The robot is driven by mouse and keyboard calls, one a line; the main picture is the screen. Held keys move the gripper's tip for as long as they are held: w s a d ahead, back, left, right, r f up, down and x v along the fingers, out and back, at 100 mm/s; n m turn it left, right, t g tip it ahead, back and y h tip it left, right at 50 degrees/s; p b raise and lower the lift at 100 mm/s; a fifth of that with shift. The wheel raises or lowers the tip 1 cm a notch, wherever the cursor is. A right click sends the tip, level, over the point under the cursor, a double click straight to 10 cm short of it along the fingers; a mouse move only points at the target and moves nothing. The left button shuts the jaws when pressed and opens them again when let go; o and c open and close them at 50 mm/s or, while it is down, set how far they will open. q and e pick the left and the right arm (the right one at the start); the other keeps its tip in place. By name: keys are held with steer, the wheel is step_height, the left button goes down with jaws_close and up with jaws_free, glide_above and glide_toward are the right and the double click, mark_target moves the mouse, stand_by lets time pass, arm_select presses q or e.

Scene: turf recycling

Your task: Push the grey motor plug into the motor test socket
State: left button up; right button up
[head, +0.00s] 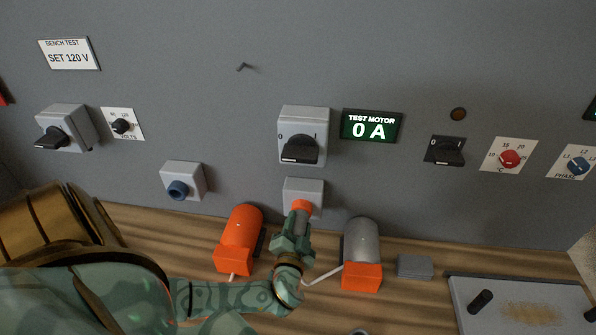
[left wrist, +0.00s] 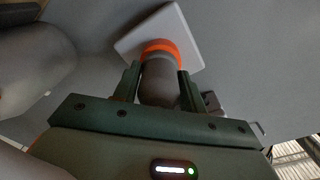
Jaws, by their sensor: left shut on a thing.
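My left gripper (head: 297,232) is shut on the grey motor plug, in front of the motor test socket (head: 316,188), a pale box low on the panel. In the left wrist view, the plug (left wrist: 159,84) sits between the two fingers of my gripper (left wrist: 158,85). An orange ring (left wrist: 160,48) lies between the plug and the socket's pale plate (left wrist: 137,43). Plug and ring look lined up and touching. I cannot tell how deep the plug sits. My right gripper is in neither view.
An orange motor (head: 240,228) lies left of my gripper and a grey motor with an orange end (head: 361,245) lies right, with a pale cable (head: 322,276). A switch (head: 303,130) is above the socket; the test motor display (head: 372,126) reads 0 A. A tray (head: 464,288) is at right.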

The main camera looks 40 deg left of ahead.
arm_select(q)
steer(key=o, duration=1.1)
steer(key=shift+w+a, duration=0.1)
steer(key=b+v, duration=0.2)
steer(key=v, duration=1.4)
steer(key=shift+b, duration=0.3)
